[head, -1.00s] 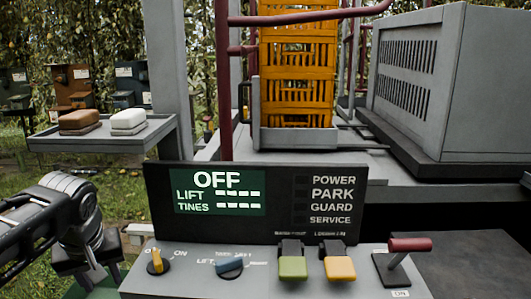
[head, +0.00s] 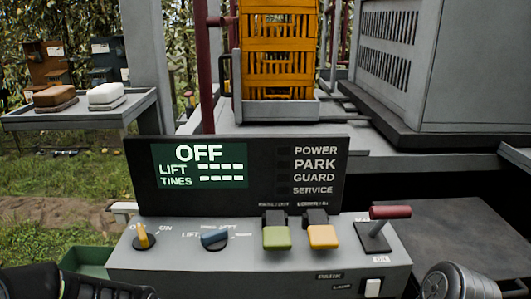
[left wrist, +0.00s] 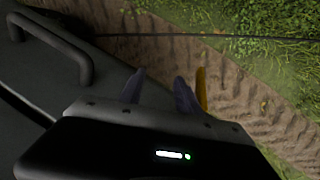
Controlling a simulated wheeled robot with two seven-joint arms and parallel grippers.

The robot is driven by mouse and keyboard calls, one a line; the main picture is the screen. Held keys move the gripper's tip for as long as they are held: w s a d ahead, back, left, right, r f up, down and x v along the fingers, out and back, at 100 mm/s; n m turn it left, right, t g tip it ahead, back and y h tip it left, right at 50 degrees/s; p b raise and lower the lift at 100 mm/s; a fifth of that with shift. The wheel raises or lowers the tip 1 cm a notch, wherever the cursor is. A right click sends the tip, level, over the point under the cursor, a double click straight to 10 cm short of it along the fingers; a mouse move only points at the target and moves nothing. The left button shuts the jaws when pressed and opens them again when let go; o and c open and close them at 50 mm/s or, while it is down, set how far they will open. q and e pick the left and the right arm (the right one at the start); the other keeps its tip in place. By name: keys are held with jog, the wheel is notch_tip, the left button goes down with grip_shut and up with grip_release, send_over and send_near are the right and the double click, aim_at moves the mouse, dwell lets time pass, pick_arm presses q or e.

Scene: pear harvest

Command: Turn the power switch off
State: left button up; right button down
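The power switch is a yellow knob (head: 142,236) on the left of the grey control console (head: 250,262). Its pointer stands nearly upright, leaning slightly left, toward the OFF side; the ON label is to its right. The display (head: 199,165) above reads OFF, and the lamp beside POWER looks dark. In the head view only a dark part of my left arm shows at the bottom left, below the knob. In the left wrist view my left gripper (left wrist: 160,90) has two dark fingers spread apart with nothing between them. My right gripper is out of view.
The console also carries a blue knob (head: 214,238), a green switch (head: 276,236), a yellow switch (head: 322,235), a red-handled lever (head: 388,213) and a white button (head: 372,287). A shelf (head: 75,116) stands at the left, orange crates (head: 290,60) behind.

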pick_arm(q)
jog(key=s+d+f+g+h, duration=0.1)
jog(key=s+d+f, duration=0.4)
jog(key=s+f, duration=0.5)
jog(key=s+d+f+g, duration=0.1)
jog(key=s+d+f, duration=0.4)
jog(key=s+f, duration=0.5)
jog(key=shift+m+t+h, duration=0.3)
jog(key=shift+m+t, duration=0.1)
jog(key=shift+m, duration=0.2)
jog(key=d+r, duration=0.1)
jog(key=w+r, duration=0.1)
jog(key=d+r, duration=0.1)
jog(key=r, duration=0.1)
jog(key=shift+w+d, duration=0.2)
jog(key=shift+d, duration=0.15)
